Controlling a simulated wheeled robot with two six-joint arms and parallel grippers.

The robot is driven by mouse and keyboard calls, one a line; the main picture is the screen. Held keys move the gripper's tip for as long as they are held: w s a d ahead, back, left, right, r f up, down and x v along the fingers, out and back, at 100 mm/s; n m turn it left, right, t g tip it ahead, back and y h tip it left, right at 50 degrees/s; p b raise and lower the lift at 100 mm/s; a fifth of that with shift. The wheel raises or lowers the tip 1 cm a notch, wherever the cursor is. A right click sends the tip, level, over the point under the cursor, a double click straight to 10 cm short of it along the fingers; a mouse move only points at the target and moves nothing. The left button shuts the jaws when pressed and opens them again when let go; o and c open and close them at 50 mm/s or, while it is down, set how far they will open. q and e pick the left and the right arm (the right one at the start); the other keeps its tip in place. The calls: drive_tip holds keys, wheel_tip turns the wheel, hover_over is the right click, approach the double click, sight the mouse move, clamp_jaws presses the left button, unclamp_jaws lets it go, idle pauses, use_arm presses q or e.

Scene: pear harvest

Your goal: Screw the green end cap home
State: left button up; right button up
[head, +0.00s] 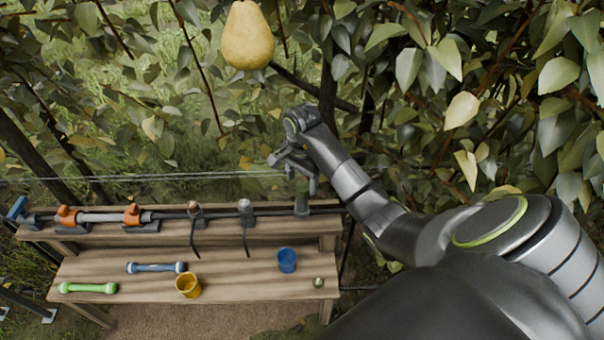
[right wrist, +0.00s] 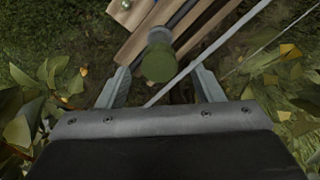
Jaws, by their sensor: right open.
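A dark green cylinder (head: 302,196), which looks like the green end cap, stands upright at the right end of the long pipe (head: 170,216) on the bench's back shelf. In the right wrist view its round green top (right wrist: 159,64) lies between and just beyond the fingertips. My right gripper (head: 296,177) is open and empty, pointing down just above the cylinder. In the right wrist view the two fingers (right wrist: 161,82) are spread with a gap on either side of the cap. I cannot tell how far the cap is screwed down. My left gripper is not in view.
The wooden bench (head: 225,270) holds a yellow cup (head: 188,286), a blue cup (head: 287,260), a green-ended rod (head: 88,288) and a blue rod (head: 155,267). Orange clamps (head: 132,216) grip the pipe. A thin wire (head: 150,179) runs behind; leaves and a pear (head: 248,36) hang above.

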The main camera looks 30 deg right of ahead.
drive_tip(key=shift+f, duration=0.85)
drive_tip(key=c, duration=1)
drive_tip(key=m+p, duration=0.1)
drive_tip(key=m, duration=0.4)
drive_tip(key=shift+r+m, duration=0.1)
drive_tip(key=shift+m, duration=0.3)
drive_tip(key=m+p, duration=0.1)
drive_tip(key=m, duration=0.4)
drive_tip(key=shift+m, duration=0.3)
drive_tip(key=o, duration=0.5)
drive_tip(key=shift+m, duration=0.4)
drive_tip(key=o, duration=0.5)
